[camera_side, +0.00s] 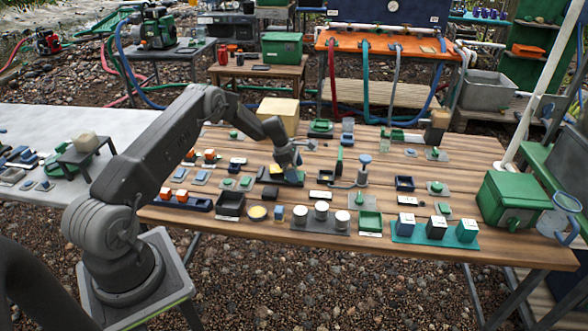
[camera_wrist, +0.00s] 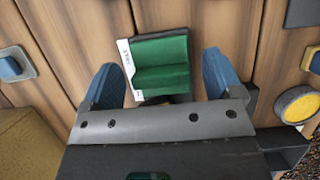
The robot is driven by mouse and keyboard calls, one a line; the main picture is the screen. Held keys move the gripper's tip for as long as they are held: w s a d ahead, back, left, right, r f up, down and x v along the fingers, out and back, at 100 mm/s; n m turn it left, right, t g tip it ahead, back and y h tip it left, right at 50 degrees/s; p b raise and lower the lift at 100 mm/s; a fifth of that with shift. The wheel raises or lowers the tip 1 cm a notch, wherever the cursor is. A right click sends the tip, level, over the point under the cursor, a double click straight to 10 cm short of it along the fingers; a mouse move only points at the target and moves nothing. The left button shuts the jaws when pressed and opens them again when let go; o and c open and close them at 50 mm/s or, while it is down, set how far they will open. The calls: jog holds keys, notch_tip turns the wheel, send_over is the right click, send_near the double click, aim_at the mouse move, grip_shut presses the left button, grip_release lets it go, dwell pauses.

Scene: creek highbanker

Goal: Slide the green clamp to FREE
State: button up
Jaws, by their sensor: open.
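A green stepped block (camera_wrist: 160,62), which may be the green clamp, lies on the wooden table. A white label strip with tiny marks runs along its left side; I cannot read the marks. In the wrist view my gripper (camera_wrist: 160,80) is open, one blue finger on each side of the block, with gaps between. In the side view my gripper (camera_side: 290,160) points down at mid-table over a dark green piece (camera_side: 292,179), and the arm's end partly hides it. I cannot tell the clamp's slide position.
An upright green handle (camera_side: 339,160) and a blue-topped post (camera_side: 363,172) stand just right of my gripper. White-capped cylinders (camera_side: 321,211) stand on a tray in front. A yellow round piece (camera_wrist: 298,106) lies at right in the wrist view.

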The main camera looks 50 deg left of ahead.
jog(key=v, duration=1.4)
jog(key=s+d+r+m+y, duration=0.1)
jog(key=s+d+r+m, duration=0.4)
jog(key=d+r, duration=0.5)
jog(key=s+d+r+m+y, duration=0.1)
jog(key=s+d+r+m, duration=0.2)
jog(key=d+r+m, duration=0.55)
jog(key=s+d+r+m, duration=0.1)
jog(key=s+d+m, duration=0.3)
jog(key=s, duration=0.3)
jog(key=s+d+r+m+t, duration=0.1)
jog(key=s+d+m, duration=0.4)
jog(key=s, duration=0.3)
jog(key=s+d+r+m+t+y, duration=0.1)
jog(key=s+d+m, duration=0.3)
jog(key=s, duration=0.4)
jog(key=shift+d+r, duration=0.15)
jog(key=shift+r, duration=0.05)
